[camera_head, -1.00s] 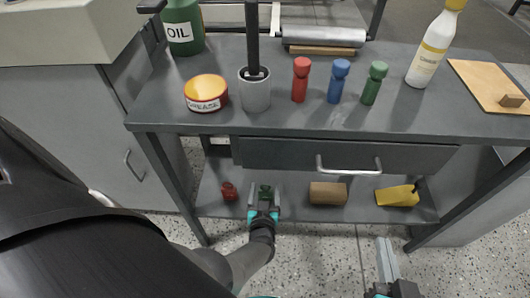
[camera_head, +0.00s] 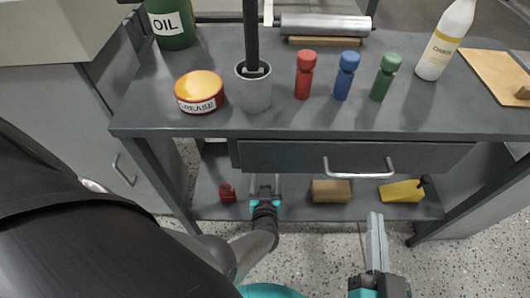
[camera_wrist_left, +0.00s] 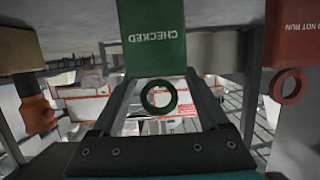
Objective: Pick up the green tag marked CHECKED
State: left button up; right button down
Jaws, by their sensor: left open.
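The green tag marked CHECKED (camera_wrist_left: 155,45) shows upside down in the left wrist view, with a green ring (camera_wrist_left: 146,104) below its body. My left gripper (camera_wrist_left: 162,88) is open, its fingers on either side of the ring. I cannot tell whether a finger touches it. In the head view my left gripper (camera_head: 265,183) is at the lower shelf and hides the tag. A red tag marked DO NOT RUN (camera_wrist_left: 296,38) with a red ring is to the right in the wrist view. My right gripper (camera_head: 375,238) is in front of the bench; its opening is unclear.
On the lower shelf (camera_head: 350,212) are a red item (camera_head: 227,193), a brown block (camera_head: 331,191) and a yellow item (camera_head: 402,191). The drawer (camera_head: 290,157) and its handle (camera_head: 358,172) are above. The bench top holds a grease tin (camera_head: 199,96), a grey cup and several coloured pegs.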

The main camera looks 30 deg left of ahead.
pick_arm(q)
jog(key=shift+c, duration=0.3)
grip_shut()
jog(key=shift+r, duration=0.15)
dwell(0.5)
